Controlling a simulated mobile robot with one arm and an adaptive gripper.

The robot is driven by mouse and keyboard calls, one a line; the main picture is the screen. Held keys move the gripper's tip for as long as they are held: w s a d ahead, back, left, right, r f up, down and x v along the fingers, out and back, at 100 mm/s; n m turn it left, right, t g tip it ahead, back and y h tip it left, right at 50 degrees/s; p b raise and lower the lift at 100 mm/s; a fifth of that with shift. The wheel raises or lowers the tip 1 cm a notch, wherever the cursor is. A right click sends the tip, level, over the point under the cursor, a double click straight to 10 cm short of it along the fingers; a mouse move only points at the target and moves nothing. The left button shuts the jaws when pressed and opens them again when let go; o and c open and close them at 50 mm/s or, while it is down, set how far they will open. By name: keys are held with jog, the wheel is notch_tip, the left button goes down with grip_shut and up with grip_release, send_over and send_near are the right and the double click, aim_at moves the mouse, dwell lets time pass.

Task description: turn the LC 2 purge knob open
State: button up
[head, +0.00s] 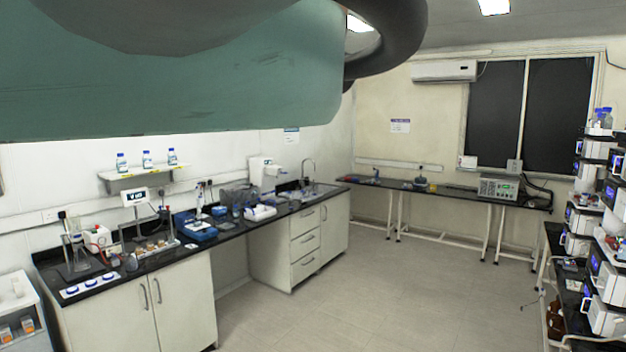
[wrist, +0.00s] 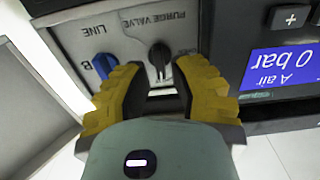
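In the wrist view the black purge valve knob (wrist: 159,54) sits on a light grey panel under upside-down "PURGE VALVE" lettering. Its narrow grip points toward my gripper. My gripper (wrist: 160,72) has yellow and black fingers spread to either side just in front of the knob, with a gap between them; it is open and holds nothing. I cannot tell whether a finger touches the panel. No LC number is readable. In the head view, stacks of instruments (head: 608,225) stand at the right edge; my gripper is not visible there.
In the wrist view a blue knob (wrist: 105,66) marked "LINE" and "B" is close to the left finger. A blue display (wrist: 282,69) reading "A air 0 bar" lies to the right. In the head view benches (head: 190,245) line the walls, and the floor (head: 350,290) is clear.

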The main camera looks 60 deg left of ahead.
jog(key=shift+p+x, duration=0.3)
jog(key=shift+x, duration=0.55)
grip_shut()
